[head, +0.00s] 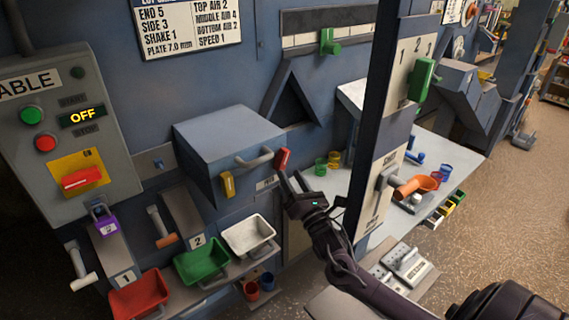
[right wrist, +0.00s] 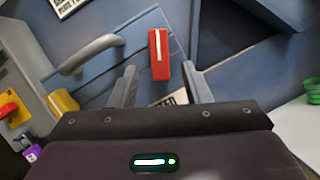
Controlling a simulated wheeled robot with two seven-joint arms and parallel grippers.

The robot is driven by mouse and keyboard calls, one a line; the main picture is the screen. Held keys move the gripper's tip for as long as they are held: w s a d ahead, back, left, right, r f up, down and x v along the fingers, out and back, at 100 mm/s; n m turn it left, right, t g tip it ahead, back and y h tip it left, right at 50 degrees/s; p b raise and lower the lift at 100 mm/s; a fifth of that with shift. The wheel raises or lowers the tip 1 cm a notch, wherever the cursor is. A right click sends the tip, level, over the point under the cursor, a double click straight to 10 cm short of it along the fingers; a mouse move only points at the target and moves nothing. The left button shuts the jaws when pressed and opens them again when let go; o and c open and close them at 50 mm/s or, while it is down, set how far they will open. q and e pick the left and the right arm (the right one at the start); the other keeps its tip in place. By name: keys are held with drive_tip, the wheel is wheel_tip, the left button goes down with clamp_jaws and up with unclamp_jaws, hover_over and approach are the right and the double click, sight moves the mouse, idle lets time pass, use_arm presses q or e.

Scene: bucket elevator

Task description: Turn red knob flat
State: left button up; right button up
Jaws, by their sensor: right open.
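In the right wrist view the red knob (right wrist: 159,53) carries a white line that stands nearly upright, tilted slightly. My right gripper (head: 289,180) is just in front of and below it. In the right wrist view my right gripper (right wrist: 160,78) is open, with the knob ahead between its fingers; I cannot tell whether they touch it. My left gripper is not in view.
The blue box (head: 225,145) with a grey handle (head: 254,158) and a yellow knob (head: 228,184) stands close on the left. A blue post (head: 368,130) rises close to the right of my arm. Red, green and white trays (head: 248,234) sit below left.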

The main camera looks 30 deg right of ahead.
sight(284, 165)
drive_tip(key=shift+p+x, duration=0.6)
drive_tip(key=shift+x, duration=1.8)
clamp_jaws()
